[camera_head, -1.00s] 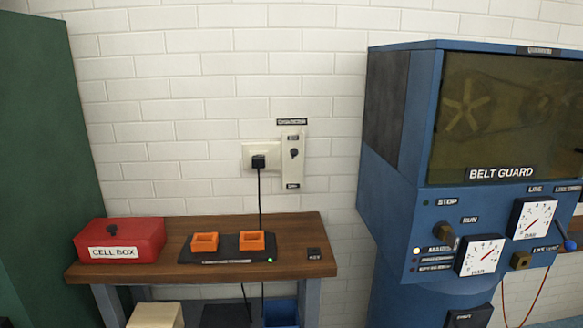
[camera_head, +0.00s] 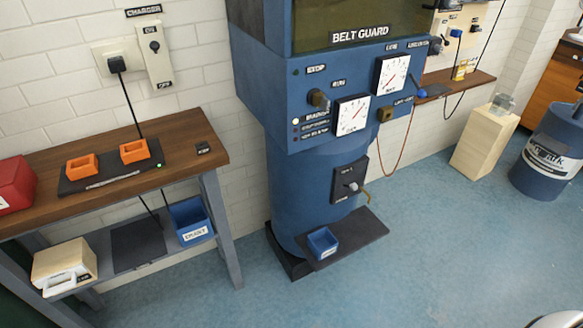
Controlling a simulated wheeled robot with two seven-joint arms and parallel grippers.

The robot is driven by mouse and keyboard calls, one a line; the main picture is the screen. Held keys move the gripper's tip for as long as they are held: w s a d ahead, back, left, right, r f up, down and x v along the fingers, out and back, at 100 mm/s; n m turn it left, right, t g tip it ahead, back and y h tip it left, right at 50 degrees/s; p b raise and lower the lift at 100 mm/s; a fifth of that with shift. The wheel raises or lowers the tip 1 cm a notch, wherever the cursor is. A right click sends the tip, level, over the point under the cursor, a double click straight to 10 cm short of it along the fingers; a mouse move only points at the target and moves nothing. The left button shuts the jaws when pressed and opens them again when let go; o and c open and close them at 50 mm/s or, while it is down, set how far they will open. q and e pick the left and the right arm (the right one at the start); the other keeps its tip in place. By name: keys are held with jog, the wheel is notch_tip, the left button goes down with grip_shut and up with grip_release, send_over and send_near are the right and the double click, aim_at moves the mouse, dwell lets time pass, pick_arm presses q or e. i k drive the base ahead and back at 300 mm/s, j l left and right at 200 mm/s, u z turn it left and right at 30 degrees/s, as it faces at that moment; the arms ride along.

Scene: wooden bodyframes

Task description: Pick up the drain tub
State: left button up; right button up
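A small blue open tub (camera_head: 322,243) with a white label too small to read stands on the dark ledge (camera_head: 372,232) at the foot of the blue machine. It is below a small valve panel (camera_head: 349,185) with a brass spout, a little to the left of the spout. A second blue tub (camera_head: 190,222), also labelled, sits on the lower shelf of the wooden bench. I cannot read which label names the drain tub. Neither of my grippers is in view.
The blue BELT GUARD machine (camera_head: 320,110) stands mid-view. The wooden bench (camera_head: 205,133) at left carries orange holders and a red box. A pale wooden block (camera_head: 484,140) and a blue drum (camera_head: 549,155) stand at right. The blue floor (camera_head: 430,270) in front is clear.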

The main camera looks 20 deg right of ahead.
aim_at(322, 243)
jog(key=z, duration=0.95)
jog(key=i+l+u, duration=0.1)
jog(key=l, duration=0.25)
jog(key=i+l+u, duration=0.1)
jog(key=i+l, duration=0.15)
jog(key=l, duration=0.15)
jog(key=i+l+u, duration=0.1)
jog(key=l, duration=0.3)
jog(key=i+l+u, duration=0.15)
jog(key=l, duration=0.3)
jog(key=i+l+u, duration=0.1)
jog(key=l, duration=0.3)
jog(key=i+l+u, duration=0.1)
jog(key=l, duration=0.35)
jog(key=i+l+u, duration=0.1)
jog(key=l, duration=0.35)
jog(key=i, duration=0.05)
